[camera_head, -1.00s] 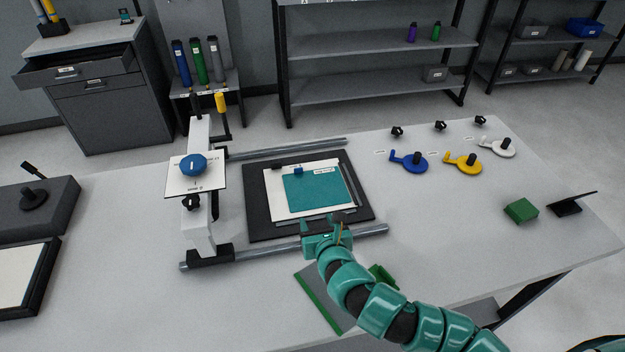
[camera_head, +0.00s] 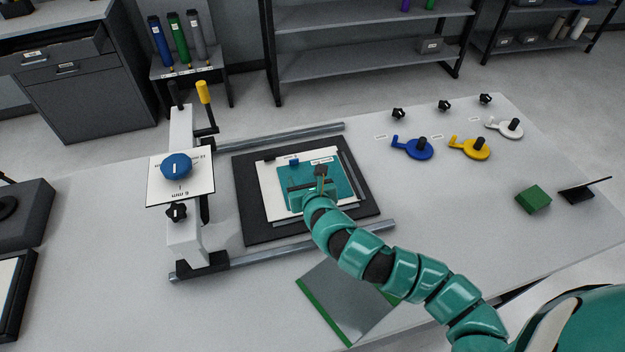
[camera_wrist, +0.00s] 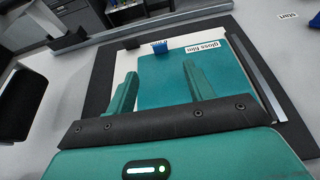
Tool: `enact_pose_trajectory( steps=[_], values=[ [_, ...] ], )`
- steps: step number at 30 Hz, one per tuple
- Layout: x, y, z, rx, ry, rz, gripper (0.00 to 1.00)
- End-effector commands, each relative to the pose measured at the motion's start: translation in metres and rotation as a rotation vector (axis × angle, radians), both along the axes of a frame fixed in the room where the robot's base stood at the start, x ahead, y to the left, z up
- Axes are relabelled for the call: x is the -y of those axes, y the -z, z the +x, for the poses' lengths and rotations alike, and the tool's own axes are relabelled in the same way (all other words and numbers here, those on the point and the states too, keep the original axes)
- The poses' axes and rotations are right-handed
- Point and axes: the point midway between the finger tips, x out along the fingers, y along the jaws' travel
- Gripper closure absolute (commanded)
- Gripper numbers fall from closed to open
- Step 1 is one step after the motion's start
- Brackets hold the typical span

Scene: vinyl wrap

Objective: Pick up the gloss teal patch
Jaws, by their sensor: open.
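The gloss teal patch (camera_head: 343,182) lies flat on a white sheet on the black mat, and my arm hides part of it. In the wrist view the teal patch (camera_wrist: 166,88) carries a label reading "gloss film" and has a small blue tab (camera_wrist: 160,47) at its far edge. My gripper (camera_head: 308,184) is over the near part of the patch. In the wrist view my gripper (camera_wrist: 158,82) is open, its two teal fingers apart with nothing between them. I cannot tell whether the fingertips touch the patch.
The black mat (camera_head: 246,200) lies between two metal rails (camera_head: 330,242). A press-like stand with a blue knob (camera_head: 177,166) stands at left. A grey plate with green edge (camera_head: 345,300) lies in front. Blue (camera_head: 418,150) and yellow (camera_head: 475,149) handles and a green block (camera_head: 533,199) are at right.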

Motion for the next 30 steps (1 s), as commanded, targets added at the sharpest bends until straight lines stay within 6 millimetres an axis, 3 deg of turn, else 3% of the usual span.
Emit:
enact_pose_trajectory(
  steps=[18,30],
  values=[
    [-0.011,0.022,0.055,-0.002,0.002,0.003,0.47],
    [-0.015,0.028,0.069,0.0,0.0,0.002,0.47]
  ],
)
